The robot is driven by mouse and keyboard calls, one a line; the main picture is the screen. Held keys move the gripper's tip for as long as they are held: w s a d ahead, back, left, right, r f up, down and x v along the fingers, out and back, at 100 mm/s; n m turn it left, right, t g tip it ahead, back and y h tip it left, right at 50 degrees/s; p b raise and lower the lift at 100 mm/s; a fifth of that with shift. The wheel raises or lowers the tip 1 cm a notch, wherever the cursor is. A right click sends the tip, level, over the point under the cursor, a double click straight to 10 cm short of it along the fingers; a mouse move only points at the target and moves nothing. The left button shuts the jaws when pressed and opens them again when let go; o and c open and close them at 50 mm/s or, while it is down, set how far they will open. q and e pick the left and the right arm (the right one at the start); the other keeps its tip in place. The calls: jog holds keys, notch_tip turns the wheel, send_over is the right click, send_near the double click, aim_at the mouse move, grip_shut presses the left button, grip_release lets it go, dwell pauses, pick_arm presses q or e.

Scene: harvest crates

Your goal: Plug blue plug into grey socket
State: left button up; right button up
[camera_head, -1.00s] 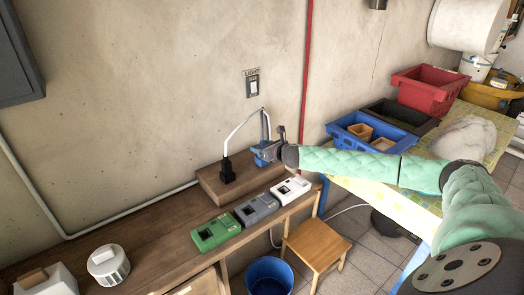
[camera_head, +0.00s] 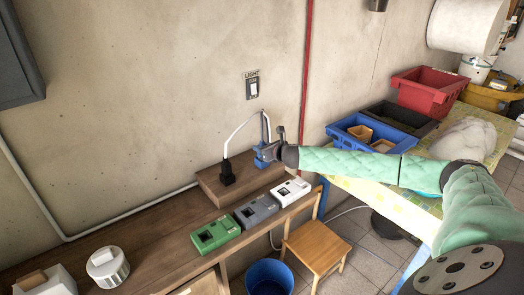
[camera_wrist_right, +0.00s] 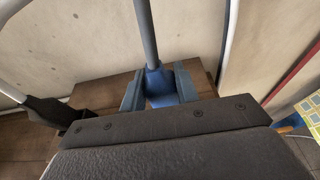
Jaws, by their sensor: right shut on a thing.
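The blue plug (camera_wrist_right: 160,85) is between the fingers of my right gripper (camera_head: 266,153). The right wrist view shows the gripper (camera_wrist_right: 160,90) shut on it, with a cable rising from its top. The gripper is at the wooden block on the bench; whether the plug touches the block cannot be told. The grey socket (camera_head: 257,210) lies on the bench between the green socket (camera_head: 215,232) and the white socket (camera_head: 291,191), in front of the block. A black plug (camera_head: 227,176) stands on the block (camera_head: 206,182), left of the gripper. My left gripper is not in view.
The wooden bench (camera_head: 150,229) runs along the wall, with a round white container (camera_head: 107,265) at its left. A wooden chair (camera_head: 316,246) and a blue bucket (camera_head: 270,277) stand in front. Crates sit on the table to the right.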

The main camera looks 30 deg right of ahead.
aim_at(262, 141)
notch_tip(262, 141, up, 3)
jog(key=shift+d+r+b, duration=0.1)
jog(key=shift+r+b, duration=0.1)
jog(key=shift+b, duration=0.4)
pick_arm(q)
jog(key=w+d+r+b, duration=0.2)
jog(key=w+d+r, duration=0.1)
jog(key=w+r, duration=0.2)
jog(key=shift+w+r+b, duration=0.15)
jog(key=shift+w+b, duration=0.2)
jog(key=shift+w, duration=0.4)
pick_arm(e)
jog(key=s+d+r, duration=0.6)
jog(key=d+r, duration=0.1)
jog(key=d, duration=0.2)
jog(key=shift+d, duration=0.4)
jog(key=shift+s, duration=0.1)
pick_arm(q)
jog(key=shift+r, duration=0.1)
pick_arm(e)
jog(key=shift+r, duration=0.1)
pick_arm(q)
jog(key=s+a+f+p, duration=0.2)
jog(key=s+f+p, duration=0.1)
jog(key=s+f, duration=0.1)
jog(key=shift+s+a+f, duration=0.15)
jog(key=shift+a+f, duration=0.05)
pick_arm(e)
notch_tip(262, 141, up, 2)
jog(key=shift+r, duration=0.2)
